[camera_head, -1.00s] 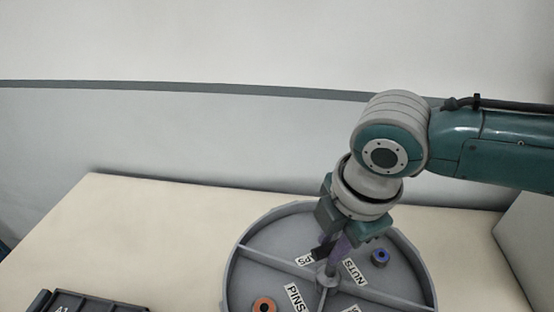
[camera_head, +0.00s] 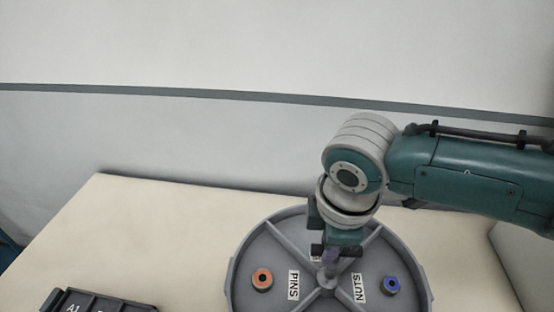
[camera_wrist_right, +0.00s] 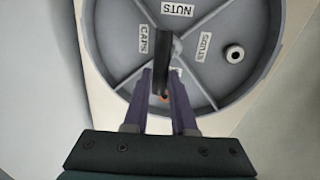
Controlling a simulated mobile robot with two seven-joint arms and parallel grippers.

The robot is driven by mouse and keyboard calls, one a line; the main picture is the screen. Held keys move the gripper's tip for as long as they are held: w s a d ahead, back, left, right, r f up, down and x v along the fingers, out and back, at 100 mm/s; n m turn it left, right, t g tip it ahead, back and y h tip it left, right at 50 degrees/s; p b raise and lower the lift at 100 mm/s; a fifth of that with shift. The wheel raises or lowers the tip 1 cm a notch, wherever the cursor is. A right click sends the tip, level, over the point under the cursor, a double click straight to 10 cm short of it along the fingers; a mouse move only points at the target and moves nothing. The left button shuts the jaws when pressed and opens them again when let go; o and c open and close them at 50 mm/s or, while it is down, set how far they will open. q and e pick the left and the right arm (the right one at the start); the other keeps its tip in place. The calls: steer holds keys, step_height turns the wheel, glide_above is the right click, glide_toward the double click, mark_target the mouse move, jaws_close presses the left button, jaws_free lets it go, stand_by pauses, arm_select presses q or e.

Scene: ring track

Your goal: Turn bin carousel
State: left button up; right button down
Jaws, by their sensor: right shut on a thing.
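The grey round bin carousel (camera_head: 409,255) is split into wedge bins by divider walls and runs off the bottom of the head view. It also shows in the right wrist view (camera_wrist_right: 120,65). Labels PINS (camera_head: 293,285) and NUTS (camera_head: 357,287) can be read. An orange ring (camera_head: 262,280) lies in the PINS bin and a blue ring (camera_head: 391,286) in the NUTS bin. My right gripper (camera_head: 330,257) points down over the carousel near its hub, its purple fingers shut on a black upright handle (camera_wrist_right: 163,55). The fingers partly hide the bin behind. My left gripper is out of view.
A dark tray (camera_head: 100,303) marked A1 lies at the front left of the pale tabletop (camera_head: 170,235). A grey wall rises behind the table. The tabletop between tray and carousel is clear. A pale ring (camera_wrist_right: 234,53) lies in another bin.

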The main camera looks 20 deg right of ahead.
steer(key=shift+w+m, duration=0.1)
steer(key=shift+m, duration=0.4)
stand_by(0.3)
steer(key=c, duration=0.7)
jaws_free()
steer(key=shift+c, duration=0.2)
steer(key=shift+r, duration=0.1)
steer(key=shift+r+p, duration=0.3)
steer(key=shift+r, duration=0.05)
step_height(320, 180, up, 9)
steer(key=s+p, duration=0.1)
steer(key=shift+s+a, duration=0.4)
steer(key=shift+a, duration=0.05)
